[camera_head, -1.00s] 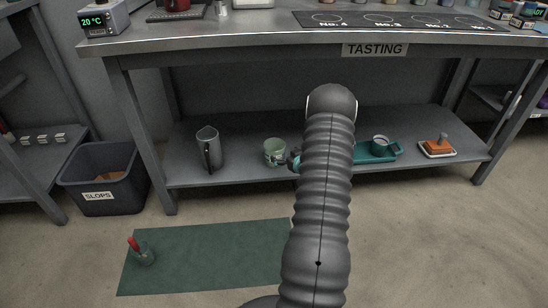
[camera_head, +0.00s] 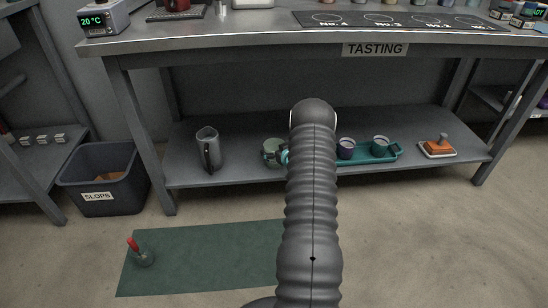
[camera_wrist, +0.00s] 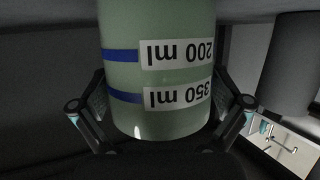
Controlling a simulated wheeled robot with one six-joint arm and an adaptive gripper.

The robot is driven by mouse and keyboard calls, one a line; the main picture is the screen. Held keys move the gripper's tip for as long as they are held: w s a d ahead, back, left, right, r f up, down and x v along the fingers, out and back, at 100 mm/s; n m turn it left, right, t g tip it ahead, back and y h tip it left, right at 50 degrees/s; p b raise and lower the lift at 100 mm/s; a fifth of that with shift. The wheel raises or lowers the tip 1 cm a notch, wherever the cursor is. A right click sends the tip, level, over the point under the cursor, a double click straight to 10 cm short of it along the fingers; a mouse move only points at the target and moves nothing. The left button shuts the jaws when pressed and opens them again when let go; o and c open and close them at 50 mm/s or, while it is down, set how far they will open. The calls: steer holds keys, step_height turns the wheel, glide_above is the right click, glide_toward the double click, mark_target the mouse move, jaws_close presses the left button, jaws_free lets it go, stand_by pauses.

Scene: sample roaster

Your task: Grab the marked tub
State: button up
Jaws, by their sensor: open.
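The marked tub (camera_wrist: 155,60) is pale green with blue bands and labels reading 200 ml and 350 ml, upside down in the wrist view. In the head view the tub (camera_head: 272,145) stands on the lower shelf, partly hidden by my gripper (camera_head: 279,157). In the wrist view my gripper (camera_wrist: 160,112) is open, with one finger on each side of the tub. The tub is between the fingers; a narrow gap seems to show, but contact is hard to tell.
A grey pitcher (camera_head: 208,150) stands left of the tub on the lower shelf (camera_head: 240,174). The tabletop edge (camera_head: 250,40) hangs above.

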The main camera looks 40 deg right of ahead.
steer(key=c, duration=1)
steer(key=shift+o, duration=0.2)
steer(key=shift+r, duration=0.15)
